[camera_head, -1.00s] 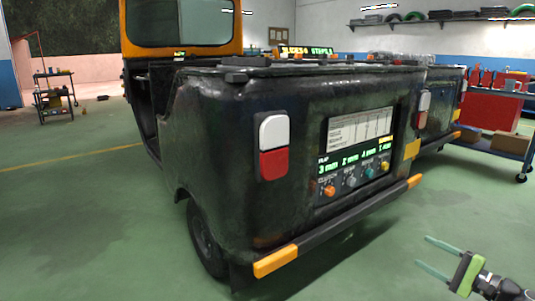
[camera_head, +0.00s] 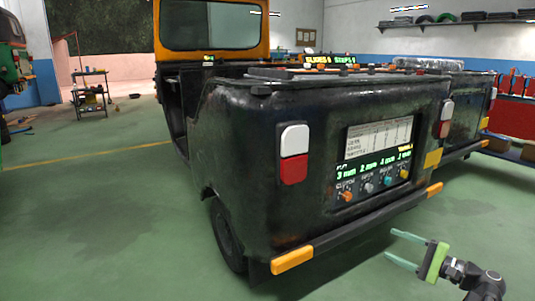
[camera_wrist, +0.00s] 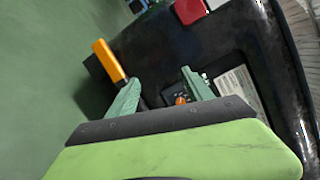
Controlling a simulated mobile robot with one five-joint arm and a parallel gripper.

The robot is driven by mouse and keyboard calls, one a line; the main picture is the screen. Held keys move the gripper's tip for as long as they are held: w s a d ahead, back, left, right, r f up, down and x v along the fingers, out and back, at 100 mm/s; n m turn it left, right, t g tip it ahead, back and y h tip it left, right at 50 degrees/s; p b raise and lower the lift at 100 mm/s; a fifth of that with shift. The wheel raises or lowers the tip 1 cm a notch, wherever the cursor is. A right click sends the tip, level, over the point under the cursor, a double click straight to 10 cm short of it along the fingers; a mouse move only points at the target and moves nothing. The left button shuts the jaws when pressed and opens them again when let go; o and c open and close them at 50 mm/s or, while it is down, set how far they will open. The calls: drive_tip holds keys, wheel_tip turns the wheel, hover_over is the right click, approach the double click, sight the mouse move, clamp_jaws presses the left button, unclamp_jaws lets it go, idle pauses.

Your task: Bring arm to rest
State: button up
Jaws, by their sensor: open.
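My gripper (camera_head: 404,250) is at the lower right of the head view, with its two thin teal fingers apart and nothing between them. It points left, over the green floor and in front of the rickshaw's rear bumper. In the wrist view the open fingers (camera_wrist: 160,95) point toward the dark rear of the rickshaw (camera_head: 310,215). The rear panel (camera_head: 378,160) carries a label plate, glowing text and several coloured knobs. In the wrist view an orange knob (camera_wrist: 181,100) shows between the fingers, beyond their tips.
The bumper with orange ends (camera_head: 292,260) runs along the rickshaw's rear. A second dark vehicle (camera_head: 465,115) stands behind it at right. A trolley (camera_head: 90,97) stands far left, and a blue-edged shelf (camera_head: 515,153) at right. The green floor at left is clear.

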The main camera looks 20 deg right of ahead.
drive_tip(key=w+a+r+n+g+y+p, duration=0.1)
drive_tip(key=w+a+n+g+p, duration=0.2)
drive_tip(key=a, duration=0.7)
drive_tip(key=w+a+n+g+y+p, duration=0.1)
drive_tip(key=w+a+g+p, duration=0.3)
drive_tip(key=a, duration=0.6)
drive_tip(key=w+a+r+n+g+y+p, duration=0.1)
drive_tip(key=w+a+n+g+y+p, duration=0.3)
drive_tip(key=a, duration=0.7)
drive_tip(key=s+a+f+n+g+h+p, duration=0.25)
drive_tip(key=a+h, duration=0.25)
drive_tip(key=a, duration=0.4)
drive_tip(key=s+a+f+n+g+h+p, duration=0.25)
drive_tip(key=a+f+n+h, duration=0.2)
drive_tip(key=a, duration=0.45)
drive_tip(key=d+f+h, duration=0.2)
drive_tip(key=d+h, duration=0.4)
drive_tip(key=d, duration=0.3)
wheel_tip(320, 180, up, 38)
drive_tip(key=p, duration=3.8)
drive_tip(key=shift+w+n, duration=0.4)
drive_tip(key=shift+r+y, duration=0.1)
drive_tip(key=shift+y, duration=0.15)
